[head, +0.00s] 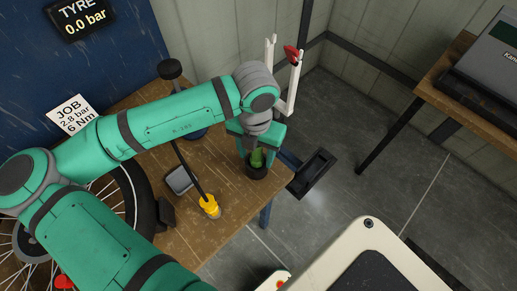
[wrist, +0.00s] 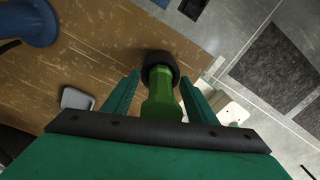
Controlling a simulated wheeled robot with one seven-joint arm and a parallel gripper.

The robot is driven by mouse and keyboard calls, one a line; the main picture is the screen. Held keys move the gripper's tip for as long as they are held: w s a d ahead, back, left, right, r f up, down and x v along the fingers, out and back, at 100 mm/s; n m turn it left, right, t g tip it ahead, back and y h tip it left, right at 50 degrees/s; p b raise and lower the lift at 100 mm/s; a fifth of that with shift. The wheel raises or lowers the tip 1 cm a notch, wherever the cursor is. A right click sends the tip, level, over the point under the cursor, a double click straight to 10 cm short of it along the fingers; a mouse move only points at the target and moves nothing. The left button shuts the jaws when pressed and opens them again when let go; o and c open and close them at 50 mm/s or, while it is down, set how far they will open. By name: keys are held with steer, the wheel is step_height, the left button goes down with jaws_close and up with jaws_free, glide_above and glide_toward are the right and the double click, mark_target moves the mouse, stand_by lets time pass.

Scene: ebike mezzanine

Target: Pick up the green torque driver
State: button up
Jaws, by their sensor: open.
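The green torque driver (wrist: 162,98) stands upright in a dark round cup (wrist: 159,68) near the right corner of the wooden table. In the head view the green driver (head: 257,158) shows just below my gripper (head: 258,146), above the dark cup (head: 257,172). In the wrist view my gripper (wrist: 158,98) is open, with one finger on each side of the driver's green body. I see gaps between the fingers and the driver. The driver's near end is hidden by the gripper's palm.
On the wooden table (head: 222,160) are a yellow-ended tool (head: 209,206), a small grey tray (head: 179,180) and a blue round-based object (wrist: 30,20). A white upright stand with a red part (head: 291,54) is behind. A bicycle wheel (head: 120,215) is at the left.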

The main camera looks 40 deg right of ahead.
steer(key=shift+f, duration=0.2)
steer(key=c, duration=1.3)
steer(key=shift+o, duration=0.2)
steer(key=shift+r, duration=0.1)
step_height(320, 180, up, 12)
steer(key=shift+w+d+f, duration=0.1)
steer(key=shift+w+f, duration=0.05)
steer(key=shift+f, duration=0.05)
steer(key=shift+s+d+r, duration=0.15)
steer(key=shift+s+r, duration=0.1)
steer(key=shift+r, duration=0.35)
steer(key=shift+w+a+r, duration=0.15)
steer(key=shift+a+r, duration=0.25)
steer(key=shift+r, duration=0.4)
steer(key=shift+d+r, duration=0.15)
steer(key=shift+r, duration=1.1)
